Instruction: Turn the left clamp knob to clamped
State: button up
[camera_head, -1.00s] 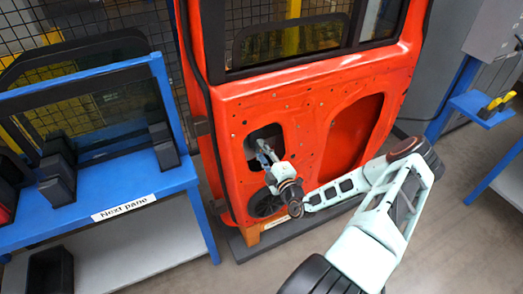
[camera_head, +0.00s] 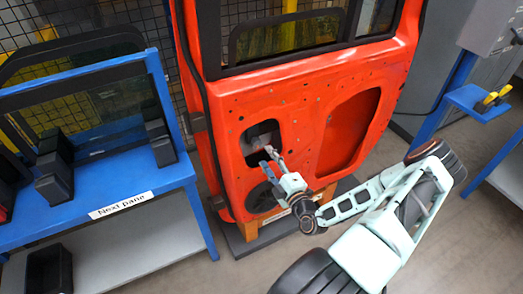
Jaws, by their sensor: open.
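The red-orange door (camera_head: 300,130) stands upright in the middle of the view. Its lower panel has a smaller dark opening (camera_head: 254,140) on the left and a larger opening on the right. A small greyish shape shows inside the left opening, too small to make out. I cannot clearly pick out the left clamp knob or its setting. My gripper (camera_head: 269,158) is open and appears empty. It is in front of the lower edge of the left opening, its fingers pointing up and left toward it. Whether it touches anything there cannot be told.
A round black speaker-like disc (camera_head: 261,198) sits below the left opening, partly behind my arm. A blue rack with dark glass panes and a "Next pane" label (camera_head: 122,204) stands at left. A blue shelf (camera_head: 478,103) with yellow-handled tools is at right.

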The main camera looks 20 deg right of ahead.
jog(key=shift+s, duration=2.3)
